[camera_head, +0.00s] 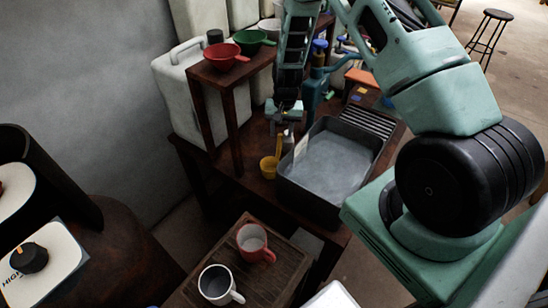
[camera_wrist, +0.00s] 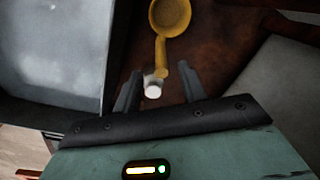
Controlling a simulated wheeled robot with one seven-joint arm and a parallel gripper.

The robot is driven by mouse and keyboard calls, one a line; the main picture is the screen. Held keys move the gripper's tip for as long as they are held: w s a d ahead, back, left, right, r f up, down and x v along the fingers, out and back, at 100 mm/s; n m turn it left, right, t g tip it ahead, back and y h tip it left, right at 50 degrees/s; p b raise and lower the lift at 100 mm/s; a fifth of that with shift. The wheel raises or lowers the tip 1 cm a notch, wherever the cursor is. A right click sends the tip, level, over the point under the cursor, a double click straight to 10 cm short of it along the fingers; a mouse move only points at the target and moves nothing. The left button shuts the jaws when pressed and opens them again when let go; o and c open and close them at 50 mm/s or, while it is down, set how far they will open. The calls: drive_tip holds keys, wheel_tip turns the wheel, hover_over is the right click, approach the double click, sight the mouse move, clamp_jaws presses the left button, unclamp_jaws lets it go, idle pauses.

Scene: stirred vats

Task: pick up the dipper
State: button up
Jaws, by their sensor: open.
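The yellow dipper (camera_head: 268,168) is at the left side of the grey basin, its round cup low and its handle rising toward my gripper (camera_head: 285,122). In the wrist view the dipper's cup (camera_wrist: 171,14) is at the top, and its yellow handle runs down toward the space between my fingers. My gripper (camera_wrist: 160,76) is open, with one finger on each side of the handle's end. A small white piece shows by that end, between the fingers. I cannot tell whether either finger touches the handle.
The grey basin (camera_head: 284,190) stands close on the right of the dipper. A dark wooden shelf (camera_head: 202,73) with a red bowl (camera_head: 227,56) and a green bowl (camera_head: 250,41) rises on the left. A red mug (camera_head: 257,243) and a white mug (camera_head: 217,284) stand on a nearer wooden top.

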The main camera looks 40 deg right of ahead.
sight(280, 142)
drive_tip(key=shift+w+a+f+p, duration=0.1)
drive_tip(key=shift+f+p, duration=0.6)
drive_tip(key=shift+f, duration=0.8)
drive_tip(key=shift+w+a+f+p, duration=0.1)
drive_tip(key=shift+f+p, duration=0.6)
drive_tip(key=shift+f, duration=0.8)
clamp_jaws()
